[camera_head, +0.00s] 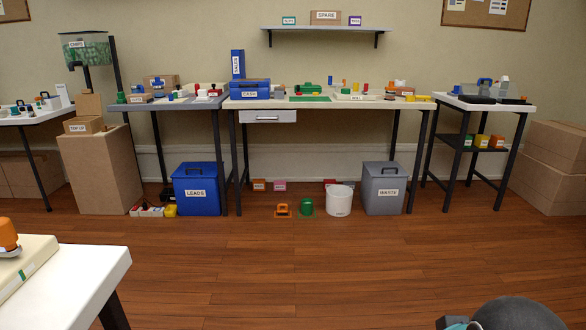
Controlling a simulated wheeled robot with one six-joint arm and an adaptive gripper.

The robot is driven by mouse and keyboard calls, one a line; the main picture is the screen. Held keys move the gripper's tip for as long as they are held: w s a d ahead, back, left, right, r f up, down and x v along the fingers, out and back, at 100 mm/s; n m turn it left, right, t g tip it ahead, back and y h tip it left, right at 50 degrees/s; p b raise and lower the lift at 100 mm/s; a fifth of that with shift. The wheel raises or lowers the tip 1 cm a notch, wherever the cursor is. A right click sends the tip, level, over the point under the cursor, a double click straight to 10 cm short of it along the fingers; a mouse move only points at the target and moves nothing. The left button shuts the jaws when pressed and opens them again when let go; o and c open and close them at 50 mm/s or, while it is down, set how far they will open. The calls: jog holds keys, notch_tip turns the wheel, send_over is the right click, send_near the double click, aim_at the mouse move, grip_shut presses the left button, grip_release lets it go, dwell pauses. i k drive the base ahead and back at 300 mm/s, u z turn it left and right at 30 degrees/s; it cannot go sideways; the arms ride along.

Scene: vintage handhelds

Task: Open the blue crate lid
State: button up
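A blue crate (196,196) with a white "LEADS" label stands on the wood floor, left of centre, in front of the legs of the workbenches. Its flat blue lid (182,171) appears closed, with a dark handle on top. A smaller blue box (249,89) labelled "CASH" sits on the middle bench, also apparently closed. My gripper is not in view.
A grey bin (384,190) labelled "WASTE" and a white bucket (339,201) stand right of the crate. Small items and a cardboard box (102,175) are to its left. A white table (92,275) fills the near left corner. The floor ahead is clear.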

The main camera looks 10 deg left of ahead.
aim_at(187, 170)
jog(key=u, duration=0.4)
jog(key=i, duration=1.8)
jog(key=u, duration=0.65)
jog(key=i, duration=1.7)
jog(key=u, duration=0.4)
